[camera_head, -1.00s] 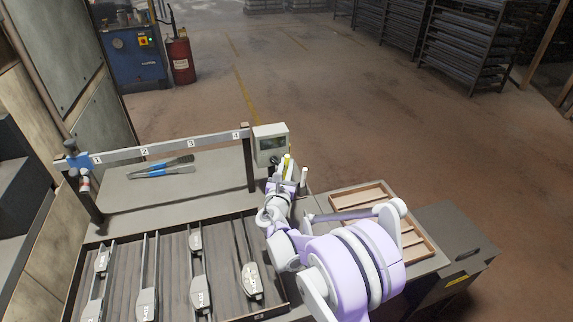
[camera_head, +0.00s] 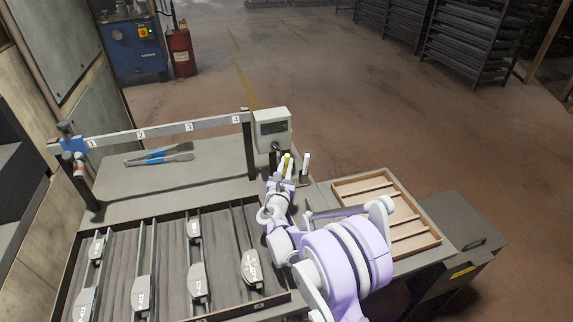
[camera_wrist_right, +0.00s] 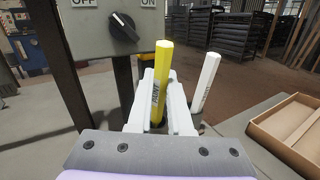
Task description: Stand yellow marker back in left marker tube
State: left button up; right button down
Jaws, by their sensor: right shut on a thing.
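The yellow marker (camera_wrist_right: 161,72) stands roughly upright between the fingers of my right gripper (camera_wrist_right: 158,88), which is shut on it. Its lower end is hidden behind the fingers and wrist. In the head view the yellow marker (camera_head: 288,162) shows just above the right gripper (camera_head: 284,176), in front of the control box. A white marker (camera_wrist_right: 206,80) stands slightly tilted to the right of it, in a dark tube (camera_head: 304,179). The left marker tube is not clearly visible; my gripper covers that area. My left gripper is not in view.
The grey control box (camera_head: 272,130) with a rotary switch stands close behind the gripper. A wooden divided tray (camera_head: 436,240) lies to the right. A numbered rail (camera_head: 165,131), blue-handled tool (camera_head: 158,159) and tray of brake shoes (camera_head: 172,217) are to the left.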

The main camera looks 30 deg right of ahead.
dwell(0.3)
jog(key=c, duration=0.8)
grip_release()
jog(key=shift+o, duration=0.2)
jog(key=v, duration=1)
jog(key=shift+s+a+b, duration=0.25)
jog(key=shift+s+b, duration=0.1)
jog(key=shift+b, duration=0.1)
jog(key=shift+f, duration=0.1)
